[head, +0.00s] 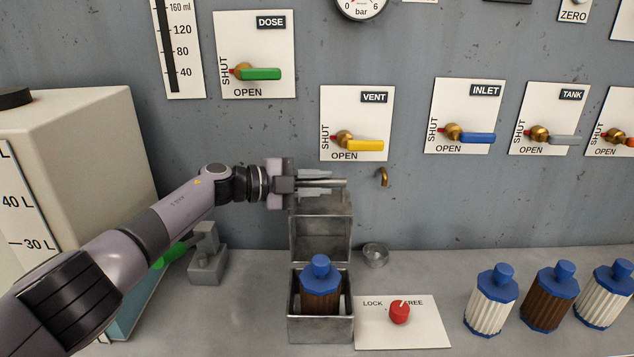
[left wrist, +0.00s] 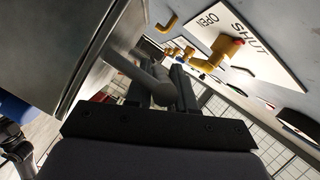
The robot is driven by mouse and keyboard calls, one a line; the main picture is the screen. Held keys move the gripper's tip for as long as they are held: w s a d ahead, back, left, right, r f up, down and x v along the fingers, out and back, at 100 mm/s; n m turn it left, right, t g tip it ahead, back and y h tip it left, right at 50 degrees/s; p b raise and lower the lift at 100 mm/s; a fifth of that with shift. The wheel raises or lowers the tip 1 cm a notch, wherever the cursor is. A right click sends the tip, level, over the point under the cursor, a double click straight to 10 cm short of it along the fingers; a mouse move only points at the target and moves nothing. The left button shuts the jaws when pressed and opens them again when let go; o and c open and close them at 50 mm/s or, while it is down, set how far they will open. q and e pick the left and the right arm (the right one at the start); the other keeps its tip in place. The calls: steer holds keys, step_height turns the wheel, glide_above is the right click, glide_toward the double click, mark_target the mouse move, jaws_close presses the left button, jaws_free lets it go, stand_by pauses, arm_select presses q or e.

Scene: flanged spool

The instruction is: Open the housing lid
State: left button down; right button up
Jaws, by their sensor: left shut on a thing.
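The housing (head: 320,331) is a grey metal box on the bench. A brown ribbed cartridge (head: 320,292) with a blue cap stands inside it. The housing lid (head: 321,240) stands raised, about upright, at the back of the box, so the top is open. My left gripper (head: 325,181) is at the lid's upper edge, shut on its handle. In the left wrist view the lid (left wrist: 60,50) fills the upper left, and the grey bar handle (left wrist: 150,78) lies between the fingers. My right gripper is not in view.
A red knob (head: 400,313) sits on a LOCK/FREE plate right of the housing. Several blue-capped cartridges (head: 490,302) stand at the right. A small metal cup (head: 375,255) is behind the plate. The yellow VENT valve (head: 364,145) is on the wall above. A tank (head: 85,170) stands left.

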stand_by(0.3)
arm_select(q)
steer(key=c, duration=1.1)
jaws_free()
steer(key=shift+o, duration=0.2)
steer(key=shift+a, duration=0.15)
steer(key=shift+s+a+r+p, duration=0.15)
steer(key=shift+s+a+p, duration=0.15)
steer(key=shift+a, duration=0.3)
steer(key=shift+v, duration=2.8)
steer(key=shift+d, duration=0.15)
